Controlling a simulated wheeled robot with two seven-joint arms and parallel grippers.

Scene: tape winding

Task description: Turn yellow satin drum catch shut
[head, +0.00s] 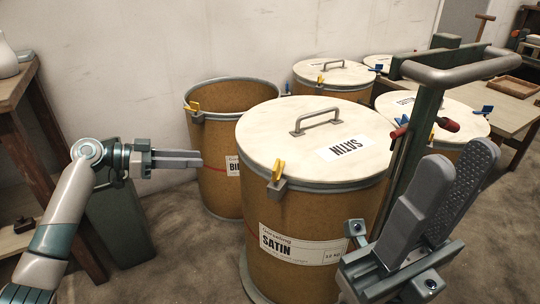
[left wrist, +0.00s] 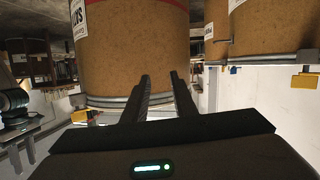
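The satin drum (head: 300,215) stands upright in the middle of the head view, under a pale lid (head: 265,130) with a grey handle. Its yellow catch (head: 277,170) stands up at the rim on the front left. My left gripper (head: 202,160) is left of this catch, apart from it, and points right. In the left wrist view my left gripper (left wrist: 160,76) has two separate fingers with an empty gap.
A lidless drum (head: 214,150) with a yellow catch (head: 194,107) stands behind left. More lidded drums stand behind right, one with a pale lid (head: 335,74). A wooden shelf (head: 20,85) is at the left edge. Floor (head: 175,245) is clear at front left.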

